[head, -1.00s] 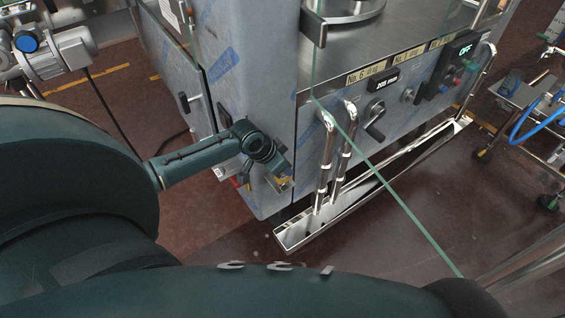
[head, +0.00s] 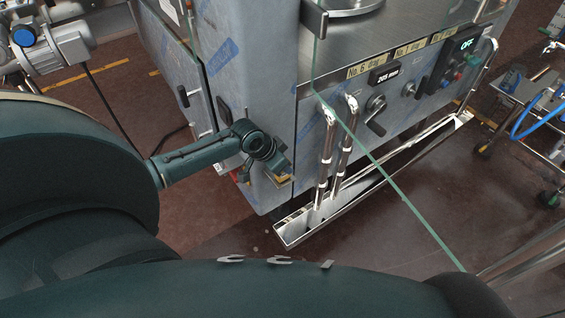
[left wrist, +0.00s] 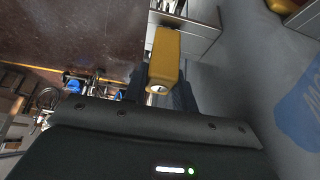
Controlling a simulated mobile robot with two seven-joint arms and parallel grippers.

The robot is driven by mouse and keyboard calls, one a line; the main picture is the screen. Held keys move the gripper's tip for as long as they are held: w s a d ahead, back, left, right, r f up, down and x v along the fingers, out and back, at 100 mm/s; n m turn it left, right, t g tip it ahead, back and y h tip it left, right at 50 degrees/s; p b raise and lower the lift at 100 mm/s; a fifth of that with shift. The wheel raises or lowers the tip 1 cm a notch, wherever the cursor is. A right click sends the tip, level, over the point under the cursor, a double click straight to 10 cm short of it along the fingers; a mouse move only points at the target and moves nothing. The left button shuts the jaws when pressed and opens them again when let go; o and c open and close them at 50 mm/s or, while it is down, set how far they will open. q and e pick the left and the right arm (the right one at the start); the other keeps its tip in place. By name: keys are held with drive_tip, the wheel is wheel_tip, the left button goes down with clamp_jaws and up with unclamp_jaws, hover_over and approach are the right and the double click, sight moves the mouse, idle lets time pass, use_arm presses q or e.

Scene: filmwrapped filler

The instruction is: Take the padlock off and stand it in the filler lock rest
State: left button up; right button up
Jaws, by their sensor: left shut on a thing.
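A grey metal box-like part (left wrist: 190,38) lies just beyond the padlock in the wrist view. I cannot tell whether the shackle is still through anything. The filler lock rest cannot be made out. My right gripper is not in view.
Bent steel rails (head: 335,150) and a steel floor tray (head: 300,228) stand right of the gripper. A control panel (head: 452,62) reading OFF is on the filler front. A trolley (head: 530,105) is at the far right. Red-brown floor is open at the left.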

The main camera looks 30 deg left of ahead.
use_arm(q)
drive_tip(key=shift+f, duration=0.25)
idle(0.5)
drive_tip(key=o, duration=1.1)
drive_tip(key=p+v, duration=0.1)
drive_tip(key=v, duration=1.2)
drive_tip(key=shift+r, duration=0.1)
drive_tip(key=s+d+f+t, duration=0.1)
drive_tip(key=s+d+f, duration=0.2)
drive_tip(key=d, duration=0.3)
drive_tip(key=s+d+f+n+t, duration=0.1)
drive_tip(key=s+d+f+t, duration=0.1)
drive_tip(key=s+d, duration=0.4)
drive_tip(key=s+d+f+t+h, duration=0.1)
drive_tip(key=s+d+f+t, duration=0.1)
drive_tip(key=s+d+f, duration=0.2)
drive_tip(key=shift+s+d+f+n, duration=0.1)
drive_tip(key=shift+d+n, duration=0.05)
drive_tip(key=shift+d, duration=0.4)
drive_tip(key=shift+s+d+f+n, duration=0.1)
drive_tip(key=shift+d+n, duration=0.05)
drive_tip(key=shift+d, duration=0.4)
